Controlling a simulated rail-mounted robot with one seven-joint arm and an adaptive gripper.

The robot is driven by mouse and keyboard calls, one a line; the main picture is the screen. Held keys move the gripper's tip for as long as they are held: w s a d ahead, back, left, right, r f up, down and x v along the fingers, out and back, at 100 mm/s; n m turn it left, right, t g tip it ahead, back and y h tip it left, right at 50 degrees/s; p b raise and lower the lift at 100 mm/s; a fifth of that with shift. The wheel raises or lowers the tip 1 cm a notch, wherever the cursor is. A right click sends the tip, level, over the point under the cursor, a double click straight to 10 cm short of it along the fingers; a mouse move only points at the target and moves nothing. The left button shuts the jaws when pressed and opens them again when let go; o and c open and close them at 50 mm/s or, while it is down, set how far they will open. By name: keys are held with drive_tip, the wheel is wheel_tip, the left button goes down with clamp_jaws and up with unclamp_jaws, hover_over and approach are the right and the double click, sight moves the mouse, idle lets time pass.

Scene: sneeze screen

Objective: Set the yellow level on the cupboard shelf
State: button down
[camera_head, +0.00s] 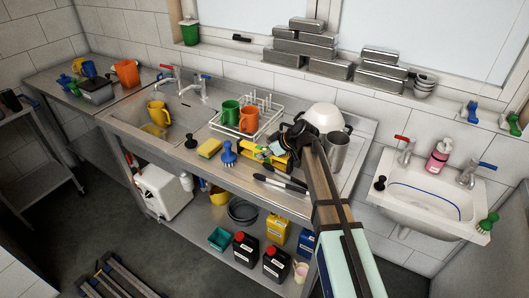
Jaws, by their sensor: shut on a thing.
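The yellow level (278,162) is at the counter's middle, just in front of the dish rack, partly covered by my gripper. My gripper (271,149) reaches in from the lower right and is shut on the level. Its fingertips are small and partly hidden, so the exact grip is hard to see. I cannot tell whether the level touches the counter. I cannot make out a cupboard shelf in this view; an open lower shelf (222,257) shows under the counter.
A white dish rack (268,121) with a green mug (230,113) and an orange mug (249,119) stands behind. A blue brush (228,154), a yellow sponge (209,148), a white bowl (326,116) and a metal cup (338,153) crowd the counter. Dark-handled utensils (280,183) lie in front.

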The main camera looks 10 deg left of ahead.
sight(284, 157)
drive_tip(key=shift+f, duration=0.15)
drive_tip(key=c, duration=1.1)
unclamp_jaws()
drive_tip(key=shift+c, duration=0.2)
drive_tip(key=shift+r, duration=0.25)
drive_tip(key=shift+s+d+r, duration=0.1)
drive_tip(key=shift+d+r, duration=0.05)
drive_tip(key=shift+d, duration=0.1)
drive_tip(key=b+v, duration=0.3)
drive_tip(key=v, duration=0.8)
drive_tip(key=shift+d+r, duration=0.1)
drive_tip(key=shift+r, duration=0.05)
drive_tip(key=shift+c, duration=0.3)
